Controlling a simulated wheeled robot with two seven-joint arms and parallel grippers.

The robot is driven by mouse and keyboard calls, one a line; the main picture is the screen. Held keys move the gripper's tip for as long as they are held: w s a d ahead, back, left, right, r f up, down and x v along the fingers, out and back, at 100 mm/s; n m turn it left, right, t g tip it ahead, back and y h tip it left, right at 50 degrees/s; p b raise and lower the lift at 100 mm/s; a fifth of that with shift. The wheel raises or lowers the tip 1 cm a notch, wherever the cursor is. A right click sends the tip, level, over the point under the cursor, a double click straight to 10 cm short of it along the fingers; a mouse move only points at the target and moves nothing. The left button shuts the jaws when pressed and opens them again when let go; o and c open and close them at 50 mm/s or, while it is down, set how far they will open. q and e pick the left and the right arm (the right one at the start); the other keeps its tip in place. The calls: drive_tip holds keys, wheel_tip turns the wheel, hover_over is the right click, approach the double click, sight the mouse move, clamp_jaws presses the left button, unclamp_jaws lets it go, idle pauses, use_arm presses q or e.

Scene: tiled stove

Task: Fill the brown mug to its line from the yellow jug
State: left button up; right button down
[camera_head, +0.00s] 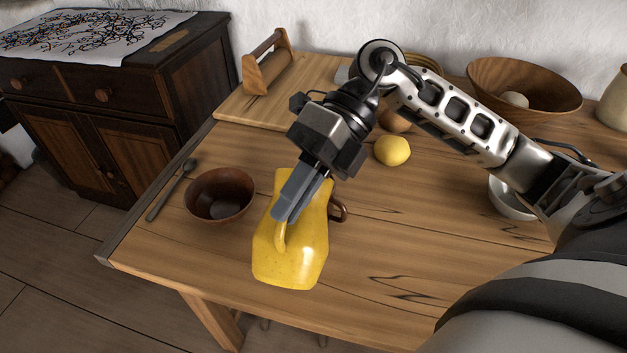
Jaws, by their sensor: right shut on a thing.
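The yellow jug (300,262) is near the front edge of the table, in the middle of the view. My right gripper (288,208) reaches down over it, and its grey fingers are shut on the jug's handle. The jug looks about upright; I cannot tell whether its base touches the table. A brown handle (341,209) shows just right of the jug, seemingly the brown mug's; the rest of the mug, its line and its contents are hidden behind the jug. My left gripper is out of view.
A dark brown bowl (220,194) and a spoon (171,188) lie left of the jug. A lemon (392,151) sits behind. A wooden bowl (524,91) stands at the back right, a white bowl (511,199) beside my arm. The front right tabletop is clear.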

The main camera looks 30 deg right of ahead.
drive_tip(key=shift+w+d+r+m+g+y+p, duration=0.15)
drive_tip(key=shift+w+d+r+g+y+p, duration=0.25)
drive_tip(key=shift+r+y, duration=0.2)
drive_tip(key=shift+w+d+r+m+g+y+p, duration=0.15)
drive_tip(key=shift+w+d+r+g+y+p, duration=0.15)
drive_tip(key=shift+w+d+r+y+p, duration=0.25)
idle(4.4)
drive_tip(key=shift+w+d+r, duration=0.2)
drive_tip(key=shift+d+r, duration=0.05)
drive_tip(key=shift+r, duration=0.05)
idle(1.5)
